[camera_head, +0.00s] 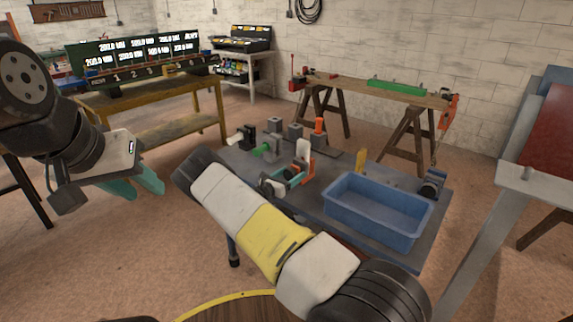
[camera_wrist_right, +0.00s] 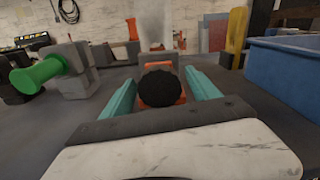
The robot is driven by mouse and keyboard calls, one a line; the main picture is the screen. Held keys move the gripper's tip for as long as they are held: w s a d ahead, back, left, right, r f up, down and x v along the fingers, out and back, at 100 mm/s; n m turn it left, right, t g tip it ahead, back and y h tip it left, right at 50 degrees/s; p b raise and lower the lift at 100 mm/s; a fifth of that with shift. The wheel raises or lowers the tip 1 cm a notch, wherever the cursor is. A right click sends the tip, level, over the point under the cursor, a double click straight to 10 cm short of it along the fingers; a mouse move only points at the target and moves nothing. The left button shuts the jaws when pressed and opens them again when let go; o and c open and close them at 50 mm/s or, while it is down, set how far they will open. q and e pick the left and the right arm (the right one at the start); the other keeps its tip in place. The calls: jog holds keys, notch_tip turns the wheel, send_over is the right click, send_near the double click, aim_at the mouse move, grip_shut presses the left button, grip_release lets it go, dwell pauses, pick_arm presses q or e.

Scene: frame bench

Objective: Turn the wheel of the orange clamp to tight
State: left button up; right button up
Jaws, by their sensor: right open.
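The orange clamp (camera_head: 308,168) stands on the grey bench, with a pale upright block at it. In the right wrist view the black round wheel (camera_wrist_right: 161,88) faces me, and orange parts of the clamp show around it. My right gripper (camera_head: 287,181) is at the clamp. Its two teal fingers (camera_wrist_right: 161,97) are open, one on each side of the wheel, with a visible gap on both sides, so it does not grip it. My left gripper (camera_head: 134,187) is far to the left, over the floor, its teal fingers apart and empty.
A blue bin (camera_head: 377,210) stands on the bench right of the clamp. A green-handled clamp (camera_wrist_right: 38,75) and grey blocks are to the left. A yellow upright piece (camera_head: 361,160) stands behind the bin. A trestle table (camera_head: 345,88) is behind.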

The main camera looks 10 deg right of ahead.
jog(key=shift+x, duration=0.9)
jog(key=c, duration=1.4)
jog(key=shift+o, duration=0.2)
jog(key=shift+m, duration=0.8)
jog(key=o, duration=1.4)
jog(key=shift+c, duration=0.2)
jog(key=shift+a, duration=0.1)
